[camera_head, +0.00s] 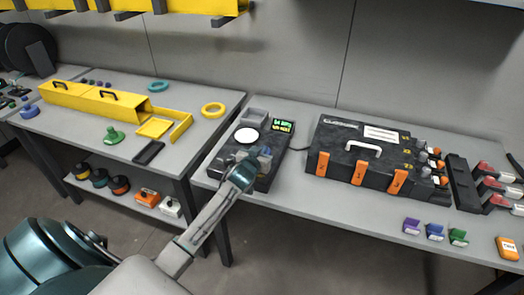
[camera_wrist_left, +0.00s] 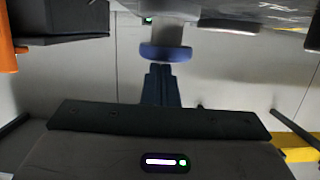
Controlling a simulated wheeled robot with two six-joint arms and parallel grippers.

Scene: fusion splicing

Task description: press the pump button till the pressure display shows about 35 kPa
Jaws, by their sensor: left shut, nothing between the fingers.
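The black pump unit (camera_head: 222,160) stands on the left end of the right-hand table, with a white disc (camera_head: 246,136) on top. Its pressure display (camera_head: 284,125) is lit with green and yellow text too small to read. My left gripper (camera_head: 255,160) is over the near part of the unit, shut and empty, and hides part of it. In the left wrist view the shut fingertips (camera_wrist_left: 160,72) are close to a blue round part (camera_wrist_left: 165,53) on a grey stem; I cannot tell whether they touch. The pump button is not clearly visible in the head view. My right gripper is out of view.
A black case with orange latches (camera_head: 352,165) stands to the right of the pump unit. The left table holds yellow channels (camera_head: 95,98) and a green stand (camera_head: 113,137).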

